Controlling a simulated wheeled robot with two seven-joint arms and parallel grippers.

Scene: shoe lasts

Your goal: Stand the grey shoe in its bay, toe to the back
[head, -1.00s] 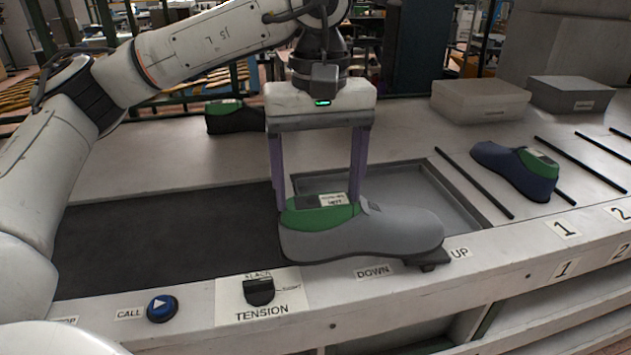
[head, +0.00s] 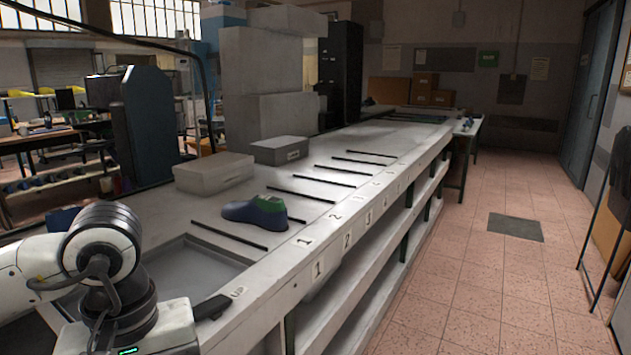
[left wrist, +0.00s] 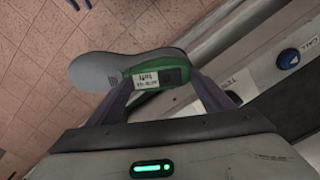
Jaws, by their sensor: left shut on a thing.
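The grey shoe (left wrist: 112,71) with a green heel part and a white label (left wrist: 146,79) shows in the left wrist view. My left gripper (left wrist: 160,80) is shut on its green heel end. The toe points left in that view, with the tiled floor behind it. In the head view only my left wrist (head: 125,310) shows at the lower left; its fingers and the shoe are out of frame. The bays lie between black rods (head: 300,195) on the bench, with number labels such as 1 (head: 304,242) along the front edge. My right gripper is not in view.
A blue shoe with a green heel (head: 256,213) stands in the bay by label 1. The bays beyond look empty. Grey boxes (head: 213,173) stand behind. A recessed tray (head: 190,265) lies nearer me. Open floor (head: 455,270) is right of the bench.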

